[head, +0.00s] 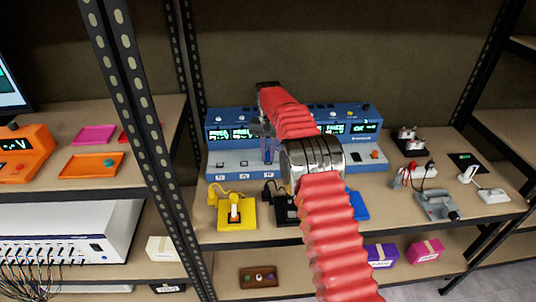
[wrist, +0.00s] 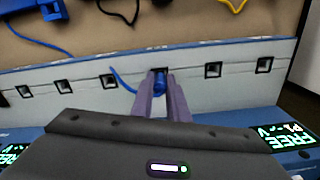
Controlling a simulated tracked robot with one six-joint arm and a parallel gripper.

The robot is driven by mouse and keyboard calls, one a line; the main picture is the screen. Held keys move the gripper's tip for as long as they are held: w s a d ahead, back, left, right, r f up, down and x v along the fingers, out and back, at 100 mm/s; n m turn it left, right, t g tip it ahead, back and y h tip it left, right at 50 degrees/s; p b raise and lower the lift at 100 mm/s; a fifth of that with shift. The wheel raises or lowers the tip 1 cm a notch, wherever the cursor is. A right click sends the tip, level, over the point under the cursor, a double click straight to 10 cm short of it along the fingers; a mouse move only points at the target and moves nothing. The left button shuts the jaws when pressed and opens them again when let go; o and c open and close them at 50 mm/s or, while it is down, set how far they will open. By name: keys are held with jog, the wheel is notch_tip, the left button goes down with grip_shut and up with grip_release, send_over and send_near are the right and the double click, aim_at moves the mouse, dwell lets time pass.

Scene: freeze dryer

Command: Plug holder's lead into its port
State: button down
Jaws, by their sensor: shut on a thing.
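My gripper (head: 268,156) reaches down in front of the blue freeze-dryer bank (head: 225,155), its purple fingers pointing at the port row. In the wrist view my gripper (wrist: 161,88) is shut on a blue plug (wrist: 160,78). The plug is at a dark square port (wrist: 160,70) in the grey front strip; how far it sits inside is hidden by the fingers. A blue lead (wrist: 122,82) curves off to the left from it. The blue holder (head: 357,205) is partly behind my arm in the head view and shows in the wrist view (wrist: 40,32).
Other ports lie on both sides, including one on the right (wrist: 213,69). A yellow holder (head: 250,213) and a black holder (head: 284,214) with their leads stand on the shelf before the bank. A grey device (head: 437,207) is on the right. Black shelf posts flank the space.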

aim_at(268, 152)
jog(key=shift+f, duration=0.45)
jog(key=c, duration=1.6)
grip_release()
jog(key=shift+c, duration=0.2)
jog(key=shift+r, duration=0.15)
notch_tip(268, 152, up, 14)
jog(key=shift+f, duration=0.25)
